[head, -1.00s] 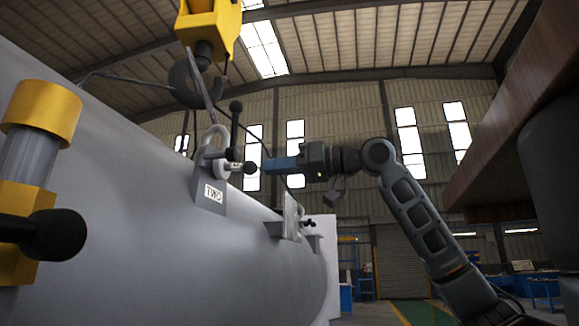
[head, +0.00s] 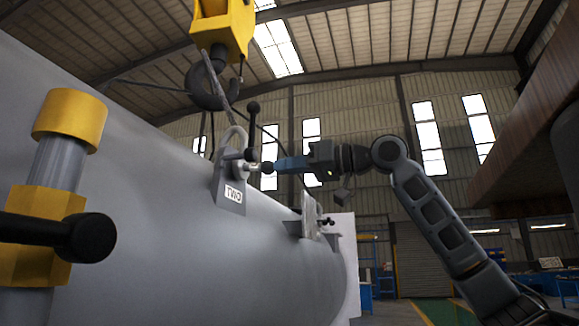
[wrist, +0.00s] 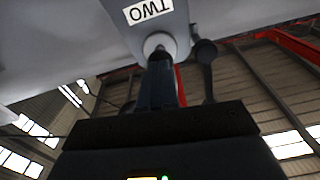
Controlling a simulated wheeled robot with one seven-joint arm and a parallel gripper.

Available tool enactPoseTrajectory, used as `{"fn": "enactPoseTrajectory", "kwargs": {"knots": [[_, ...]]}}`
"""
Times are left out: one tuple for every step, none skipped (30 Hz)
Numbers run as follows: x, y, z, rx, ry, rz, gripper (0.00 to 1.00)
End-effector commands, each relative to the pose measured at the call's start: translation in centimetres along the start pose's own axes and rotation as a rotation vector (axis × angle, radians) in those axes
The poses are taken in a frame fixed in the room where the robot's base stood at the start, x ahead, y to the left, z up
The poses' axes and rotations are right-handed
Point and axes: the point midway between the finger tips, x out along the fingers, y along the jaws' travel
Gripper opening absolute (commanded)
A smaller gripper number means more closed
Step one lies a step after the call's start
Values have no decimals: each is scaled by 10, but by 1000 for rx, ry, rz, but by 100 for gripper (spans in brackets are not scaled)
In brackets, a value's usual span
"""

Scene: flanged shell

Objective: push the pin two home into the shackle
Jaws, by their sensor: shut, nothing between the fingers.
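The shackle (head: 236,137) is a light grey bow standing on the lug plate (head: 231,191) marked TWO, which also shows in the wrist view (wrist: 150,14). Pin two (head: 254,167) is a pale metal piece sticking out of the shackle's right side. A black ball (head: 267,168) is at its outer end. My gripper (head: 277,165) is shut, its blue fingers level with the ball and at or very near it. In the wrist view the fingers (wrist: 158,62) point at a pale round part (wrist: 157,43) below the label. They hide the pin's end, so contact is unclear.
A black bar with a ball top (head: 253,107) stands close beside the shackle. A yellow hook block (head: 222,27) hangs above. Another lug (head: 313,217) is farther along the grey shell (head: 190,265). A yellow-capped post (head: 70,120) is at the left.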

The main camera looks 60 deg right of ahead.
Motion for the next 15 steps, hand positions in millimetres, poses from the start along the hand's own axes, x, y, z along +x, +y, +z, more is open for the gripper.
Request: {"fn": "enactPoseTrajectory", "kwargs": {"knots": [[2,0,1,1,-3,-1,0],[3,0,1,1,-3,-1,0],[4,0,1,1,-3,-1,0],[4,0,1,1,-4,-2,0],[5,0,1,1,-4,-2,0],[6,0,2,1,-4,-2,0],[7,0,2,1,-5,-2,0],[7,-1,2,1,-5,-3,0],[8,-1,2,1,-5,-3,0],[9,-1,2,1,-6,-3,0],[10,-1,2,1,-6,-3,0],[10,-1,2,2,-7,-4,0],[11,-1,3,2,-7,-4,0],[12,-1,3,2,-7,-4,0],[12,-1,3,2,-8,-4,0]]}}
